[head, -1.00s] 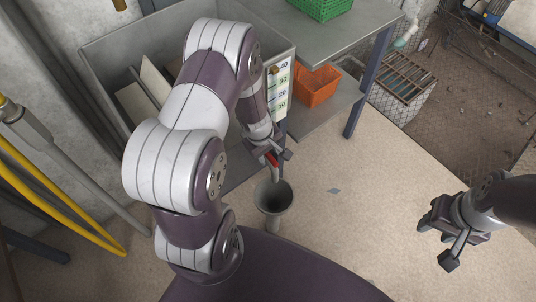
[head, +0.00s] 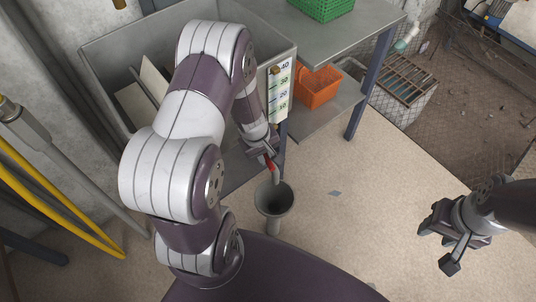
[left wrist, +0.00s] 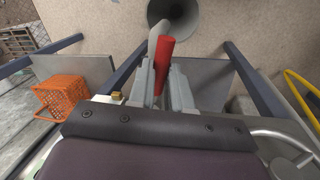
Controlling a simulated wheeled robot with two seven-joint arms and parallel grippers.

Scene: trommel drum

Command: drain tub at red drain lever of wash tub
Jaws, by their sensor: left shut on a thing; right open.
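The grey wash tub (head: 107,42) stands at the upper left of the head view, with grey panels inside and a number scale (head: 279,92) on its right side. The red drain lever (head: 269,163) is at the tub's front, beside a grey spout above a funnel-shaped floor drain (head: 273,198). My left gripper (head: 264,151) is shut on the lever. The left wrist view shows the red lever (left wrist: 165,54) between the fingers (left wrist: 160,82), pointing toward the funnel (left wrist: 178,14). My right gripper (head: 438,240) is open and empty at the right, away from the tub.
A grey table (head: 345,38) beside the tub bears a green basket (head: 325,6); an orange basket (head: 317,87) sits on its lower shelf. Yellow hoses (head: 60,207) run along the left. The floor between the funnel and my right gripper is mostly clear.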

